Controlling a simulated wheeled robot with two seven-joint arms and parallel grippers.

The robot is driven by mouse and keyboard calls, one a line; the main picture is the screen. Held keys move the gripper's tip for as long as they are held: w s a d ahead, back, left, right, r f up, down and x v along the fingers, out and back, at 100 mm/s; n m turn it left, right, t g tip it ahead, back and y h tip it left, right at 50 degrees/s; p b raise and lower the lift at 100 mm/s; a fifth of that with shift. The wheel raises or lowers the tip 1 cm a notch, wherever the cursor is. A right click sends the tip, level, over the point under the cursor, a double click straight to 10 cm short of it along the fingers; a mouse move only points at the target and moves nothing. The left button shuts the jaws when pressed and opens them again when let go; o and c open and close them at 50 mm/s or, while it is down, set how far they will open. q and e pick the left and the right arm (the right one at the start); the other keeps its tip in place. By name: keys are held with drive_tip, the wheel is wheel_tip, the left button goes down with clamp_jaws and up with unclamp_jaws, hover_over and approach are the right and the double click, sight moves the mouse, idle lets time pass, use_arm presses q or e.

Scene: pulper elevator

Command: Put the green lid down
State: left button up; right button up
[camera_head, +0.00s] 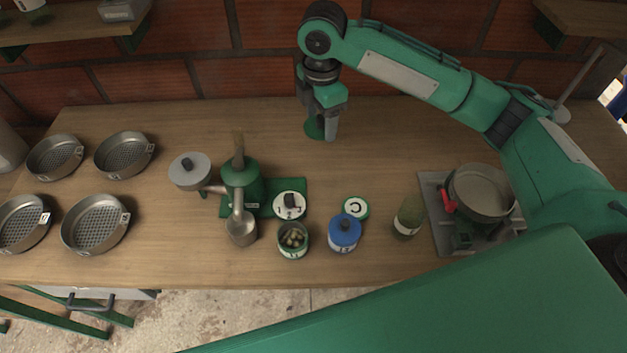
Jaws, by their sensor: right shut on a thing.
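My right gripper (325,134) points down over the back middle of the wooden table, in front of the brick wall. It is shut on a green lid (312,129), which shows as a dark green disc partly hidden by the fingers. I cannot tell whether the lid touches the table. A second green-rimmed lid with a white top and a letter C (355,208) lies flat further forward, beside the blue canister. My left gripper is not in view.
A green pulper (240,183), an open green tin of round pieces (292,241), a blue canister (344,233), a green glass (408,217) and a scale with a pan (481,193) stand forward. Several sieves (95,225) lie left. The table (400,135) around the gripper is clear.

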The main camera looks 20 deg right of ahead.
drive_tip(key=n, duration=0.2)
drive_tip(key=w+a+r+n, duration=0.1)
drive_tip(key=shift+w+n+b, duration=0.2)
drive_tip(key=shift+n+b, duration=0.1)
drive_tip(key=shift+n, duration=0.1)
drive_tip(key=shift+w+r+n, duration=0.1)
drive_tip(key=shift+n, duration=0.5)
wheel_tip(320, 180, down, 15)
drive_tip(key=shift+r+p, duration=0.1)
drive_tip(key=shift+p, duration=0.45)
drive_tip(key=shift+f, duration=0.3)
wheel_tip(320, 180, down, 4)
drive_tip(key=shift+r, duration=0.1)
drive_tip(key=shift+f, duration=0.35)
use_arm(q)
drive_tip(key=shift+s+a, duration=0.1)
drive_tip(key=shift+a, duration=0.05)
